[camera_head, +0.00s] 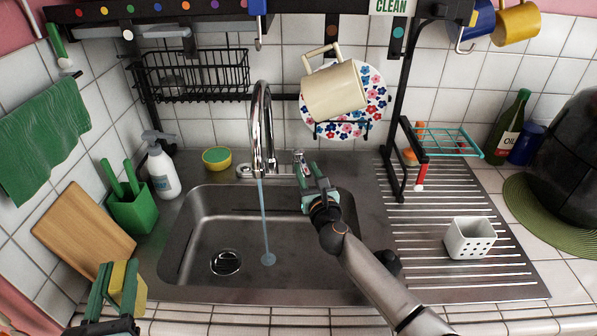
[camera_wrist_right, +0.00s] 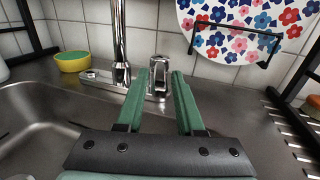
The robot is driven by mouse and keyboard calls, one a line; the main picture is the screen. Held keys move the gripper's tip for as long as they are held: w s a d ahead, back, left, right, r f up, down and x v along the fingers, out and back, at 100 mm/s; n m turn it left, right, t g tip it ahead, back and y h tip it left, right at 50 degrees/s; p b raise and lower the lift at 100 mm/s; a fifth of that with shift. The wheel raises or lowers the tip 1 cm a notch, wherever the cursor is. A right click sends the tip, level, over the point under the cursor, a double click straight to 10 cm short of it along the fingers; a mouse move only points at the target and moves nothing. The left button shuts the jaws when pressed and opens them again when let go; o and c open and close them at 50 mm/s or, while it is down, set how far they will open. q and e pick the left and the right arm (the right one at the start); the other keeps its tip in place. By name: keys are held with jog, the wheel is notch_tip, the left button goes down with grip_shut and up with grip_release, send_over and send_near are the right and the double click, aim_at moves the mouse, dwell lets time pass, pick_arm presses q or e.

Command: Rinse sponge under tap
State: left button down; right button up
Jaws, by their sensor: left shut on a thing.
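The yellow sponge (camera_head: 117,276) is at the lower left of the head view, held between the green fingers of my left gripper (camera_head: 112,287), in front of the sink's left side. The chrome tap (camera_head: 262,130) stands behind the sink (camera_head: 205,225), and a stream of water (camera_head: 264,220) falls from it into the basin near the drain. My right gripper (camera_head: 306,168) is at the tap handle (camera_head: 299,157), right of the spout. In the wrist view the fingers of this gripper (camera_wrist_right: 162,78) are apart, with the handle (camera_wrist_right: 159,68) just beyond their tips.
A green holder (camera_head: 134,214) and wooden board (camera_head: 82,230) are at far left. A white caddy (camera_head: 470,239) sits on the drainboard at right. The basin is clear.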

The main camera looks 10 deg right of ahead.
jog(key=shift+o, duration=1)
jog(key=shift+f, duration=0.1)
jog(key=shift+s, duration=0.1)
pick_arm(q)
jog(key=shift+r+p, duration=0.75)
jog(key=shift+r, duration=0.05)
pick_arm(e)
jog(key=s, duration=1.1)
jog(key=shift+s, duration=0.4)
pick_arm(q)
jog(key=shift+s, duration=0.1)
